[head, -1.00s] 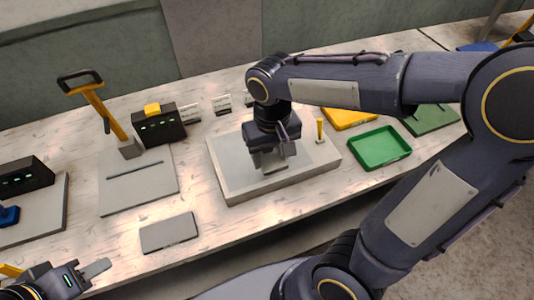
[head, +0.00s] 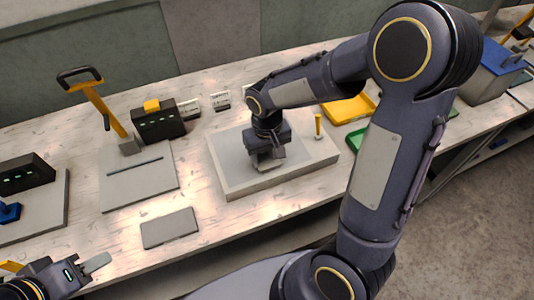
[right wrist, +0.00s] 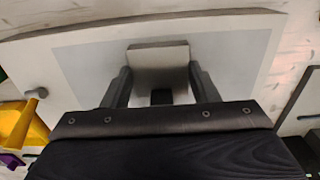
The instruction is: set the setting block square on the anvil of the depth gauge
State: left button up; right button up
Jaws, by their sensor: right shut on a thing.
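My right gripper (head: 268,162) is over the pale raised slab (head: 232,187) in the middle of the bench, pointing down. In the right wrist view the gripper (right wrist: 160,80) is shut on a grey rectangular block (right wrist: 158,57), seemingly the setting block, with one dark finger at each side. The block is over the slab's grey top; whether it touches is hidden. A thin dark edge shows behind the block. I cannot clearly make out the depth gauge's anvil. My left gripper (head: 97,263) is at the lower left, away from the slab, holding nothing visible.
A yellow peg (head: 318,126) stands at the slab's right. A yellow tray (head: 350,107) and partly hidden green tray (head: 357,147) are beyond.

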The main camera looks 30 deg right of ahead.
jog(key=shift+f, duration=0.15)
jog(key=o, duration=1.2)
